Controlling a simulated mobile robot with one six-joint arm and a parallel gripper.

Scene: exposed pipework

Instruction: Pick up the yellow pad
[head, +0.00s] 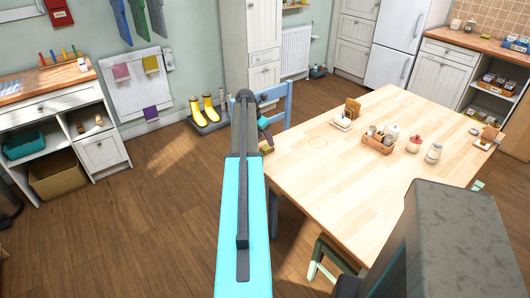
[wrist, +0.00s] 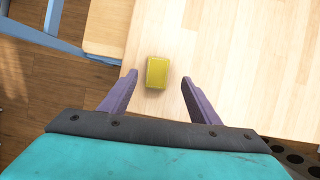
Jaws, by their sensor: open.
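The yellow pad (wrist: 157,72) is a small block on the light wooden table, close to its edge, in the wrist view. In the head view a bit of it (head: 267,147) shows at the table's near left corner, partly hidden by my arm. My gripper (wrist: 159,79) is open, with one purple finger to the left of the pad and one to the right. The pad lies between the fingertips in the picture, with a gap on both sides. I cannot tell the height of the fingers above the table. In the head view my gripper (head: 264,128) is mostly hidden behind my arm.
The wooden table (head: 330,200) is clear around the pad. A blue chair (head: 277,103) stands at the table's left end. A wooden caddy (head: 378,145), a red pot (head: 414,145) and a jar (head: 433,153) stand farther right. Yellow boots (head: 209,108) stand on the floor behind.

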